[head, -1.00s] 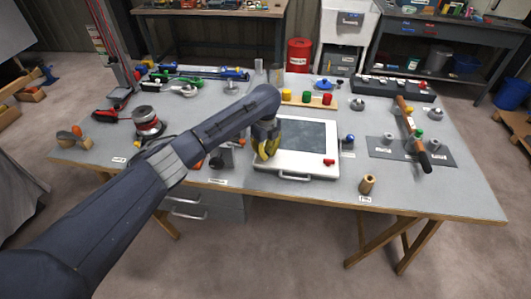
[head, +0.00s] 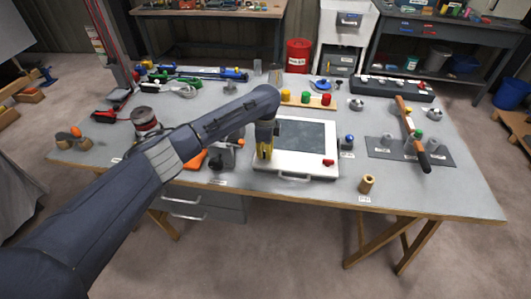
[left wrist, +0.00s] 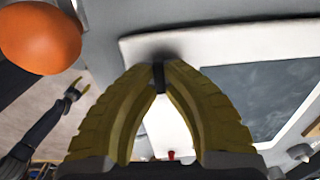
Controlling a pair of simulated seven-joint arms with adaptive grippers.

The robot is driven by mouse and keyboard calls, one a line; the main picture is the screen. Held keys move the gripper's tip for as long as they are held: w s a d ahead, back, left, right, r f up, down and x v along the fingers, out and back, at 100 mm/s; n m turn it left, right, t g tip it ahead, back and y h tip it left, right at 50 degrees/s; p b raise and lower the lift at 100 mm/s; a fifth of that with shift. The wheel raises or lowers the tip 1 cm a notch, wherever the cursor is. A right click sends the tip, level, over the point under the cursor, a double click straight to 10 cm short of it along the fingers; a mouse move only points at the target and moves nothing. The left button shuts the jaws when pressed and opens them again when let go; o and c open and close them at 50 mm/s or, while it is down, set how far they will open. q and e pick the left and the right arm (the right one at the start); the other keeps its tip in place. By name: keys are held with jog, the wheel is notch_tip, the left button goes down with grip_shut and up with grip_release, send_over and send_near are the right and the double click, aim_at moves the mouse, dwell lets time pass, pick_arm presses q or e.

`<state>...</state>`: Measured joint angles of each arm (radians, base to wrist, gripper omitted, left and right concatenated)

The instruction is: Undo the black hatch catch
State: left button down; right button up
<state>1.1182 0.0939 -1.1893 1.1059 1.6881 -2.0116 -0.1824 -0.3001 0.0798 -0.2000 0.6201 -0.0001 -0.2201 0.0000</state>
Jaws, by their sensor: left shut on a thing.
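The hatch is a white-framed panel (head: 300,174) with a dark grey window, lying flat on the workbench; it also shows in the left wrist view (left wrist: 190,45). My left gripper (head: 264,152) is at the hatch's left side. In the left wrist view its yellow fingers (left wrist: 158,80) close on the small black catch (left wrist: 158,76) at the white frame's edge. In the head view the gripper hides this catch. A red catch (head: 329,162) sits on the frame's right side. My right gripper (left wrist: 76,90) shows small in the left wrist view, fingers apart, away from the hatch.
A large orange round thing (left wrist: 40,35) is close to the left wrist camera. A board with coloured knobs (head: 308,101) lies behind the hatch. A blue-topped part (head: 348,142) stands right of it, and a wooden cylinder (head: 367,184) at front right.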

dwell(0.3)
pick_arm(q)
jog(key=c, duration=1.5)
grip_release()
jog(key=shift+r, duration=0.1)
notch_tip(320, 180, up, 12)
jog(key=shift+f, duration=0.1)
